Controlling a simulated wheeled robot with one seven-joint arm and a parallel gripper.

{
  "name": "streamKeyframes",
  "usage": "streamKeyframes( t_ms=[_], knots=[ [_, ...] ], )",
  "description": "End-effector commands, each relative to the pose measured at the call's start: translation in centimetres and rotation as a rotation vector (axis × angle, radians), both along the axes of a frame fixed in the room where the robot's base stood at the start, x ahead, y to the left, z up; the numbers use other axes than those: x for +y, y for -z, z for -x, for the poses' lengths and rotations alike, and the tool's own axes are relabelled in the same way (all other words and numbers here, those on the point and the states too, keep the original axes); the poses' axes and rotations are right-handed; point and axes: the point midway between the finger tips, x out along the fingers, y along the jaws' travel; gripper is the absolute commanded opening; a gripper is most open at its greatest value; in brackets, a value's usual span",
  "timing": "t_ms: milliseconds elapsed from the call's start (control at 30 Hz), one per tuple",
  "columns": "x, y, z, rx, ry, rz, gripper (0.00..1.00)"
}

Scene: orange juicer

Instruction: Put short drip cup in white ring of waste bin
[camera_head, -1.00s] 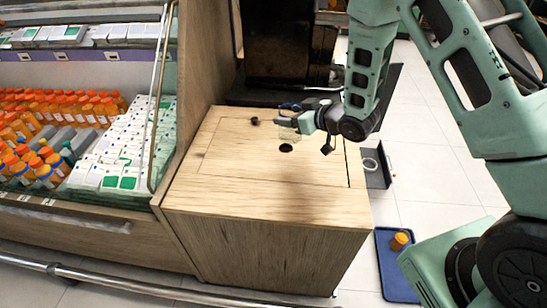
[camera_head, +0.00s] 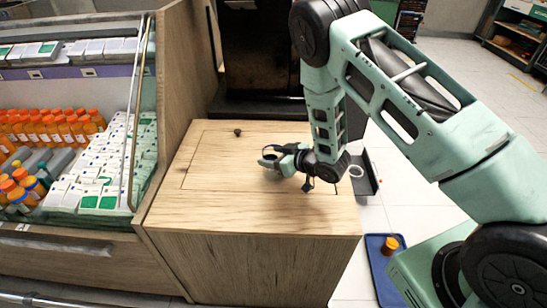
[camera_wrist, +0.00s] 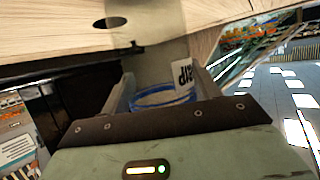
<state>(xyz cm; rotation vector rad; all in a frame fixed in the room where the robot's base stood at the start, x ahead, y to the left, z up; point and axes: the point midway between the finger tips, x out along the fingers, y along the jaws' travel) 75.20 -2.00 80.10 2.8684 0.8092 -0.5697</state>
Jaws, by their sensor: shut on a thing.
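My gripper (camera_head: 274,159) is above the wooden counter top (camera_head: 205,195), near its right side. In the wrist view my gripper (camera_wrist: 163,78) has a finger on each side of a greyish, see-through drip cup (camera_wrist: 157,45) and is shut on it. The cup has a blue-edged rim towards the camera and a white label with partly visible black letters. In the head view the cup is hardly visible. A white ring (camera_head: 357,171) shows at the counter's right edge, by a dark box-like part (camera_head: 369,184) that seems to be the waste bin.
A small dark hole or knob (camera_head: 238,132) is on the counter; a dark hole (camera_wrist: 109,23) shows in the wrist view. A black machine (camera_head: 262,55) stands behind. A shelf of bottles (camera_head: 50,130) is left. A blue tray with an orange bottle (camera_head: 389,246) lies lower right.

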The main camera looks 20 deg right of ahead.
Motion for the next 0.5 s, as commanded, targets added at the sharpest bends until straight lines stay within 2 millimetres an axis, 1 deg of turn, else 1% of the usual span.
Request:
streamKeyframes(
  t_ms=[33, 100, 333, 467, 500],
  knots=[
    [0.01, 0.45, 0.04, 0.001, -0.001, 0.000, 0.39],
    [0.00, 0.75, 0.03, 0.001, -0.001, 0.001, 0.39],
    [-0.01, 0.76, 0.01, 0.000, 0.000, 0.000, 0.39],
    [-0.01, 1.19, 0.01, 0.000, 0.000, 0.000, 0.39],
    [-0.01, 1.13, 0.01, 0.000, 0.000, 0.000, 0.67]
  ],
)
